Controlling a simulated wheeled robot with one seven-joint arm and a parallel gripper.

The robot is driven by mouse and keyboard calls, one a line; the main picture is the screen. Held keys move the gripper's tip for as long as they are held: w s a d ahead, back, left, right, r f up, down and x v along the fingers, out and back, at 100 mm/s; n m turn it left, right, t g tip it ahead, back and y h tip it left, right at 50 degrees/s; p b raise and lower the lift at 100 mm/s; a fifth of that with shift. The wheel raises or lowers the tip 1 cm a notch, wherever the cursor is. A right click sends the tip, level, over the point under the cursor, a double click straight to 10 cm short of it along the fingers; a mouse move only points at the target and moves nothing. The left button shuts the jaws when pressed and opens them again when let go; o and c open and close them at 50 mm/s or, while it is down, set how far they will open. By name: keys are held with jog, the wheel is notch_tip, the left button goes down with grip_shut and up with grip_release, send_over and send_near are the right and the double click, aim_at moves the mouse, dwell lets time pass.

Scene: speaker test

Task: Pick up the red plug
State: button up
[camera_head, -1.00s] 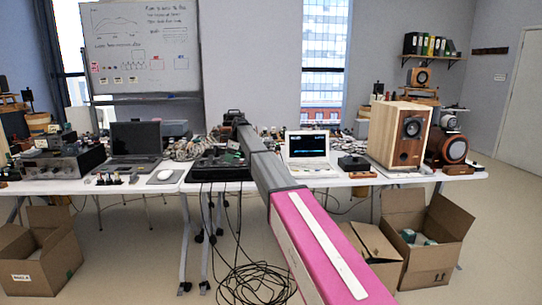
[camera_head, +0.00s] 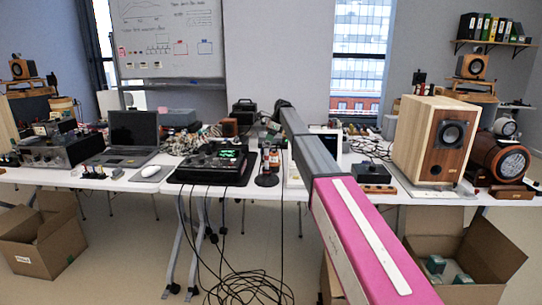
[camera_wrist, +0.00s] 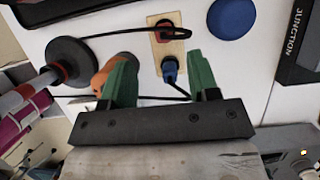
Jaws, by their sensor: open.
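The red plug (camera_wrist: 165,28) sits at the far end of a small wooden block (camera_wrist: 157,47) in the wrist view, with a black cable looping from it. A blue plug (camera_wrist: 169,67) with its own black cable is at the block's near end. My gripper (camera_wrist: 158,55) is open, its two green fingers apart on either side of the blue plug's end of the block. The red plug lies beyond the fingertips, and nothing is held. In the head view my arm reaches over the table, and I cannot make out the red plug there.
An orange rounded object (camera_wrist: 103,78) is close beside the left finger. A round black base (camera_wrist: 72,61) stands further left. A blue disc (camera_wrist: 232,17) and a black box marked JUNCTION (camera_wrist: 299,42) lie right. A wooden speaker (camera_head: 432,140) stands on the table (camera_head: 215,187).

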jog(key=x, duration=0.4)
jog(key=shift+a+f, duration=0.1)
jog(key=shift+f, duration=0.25)
jog(key=shift+d+x, duration=0.15)
jog(key=shift+x, duration=1.25)
jog(key=shift+d+x, duration=0.2)
jog(key=shift+x, duration=1.25)
jog(key=shift+w+f, duration=0.1)
jog(key=shift+f, duration=0.05)
jog(key=c, duration=1)
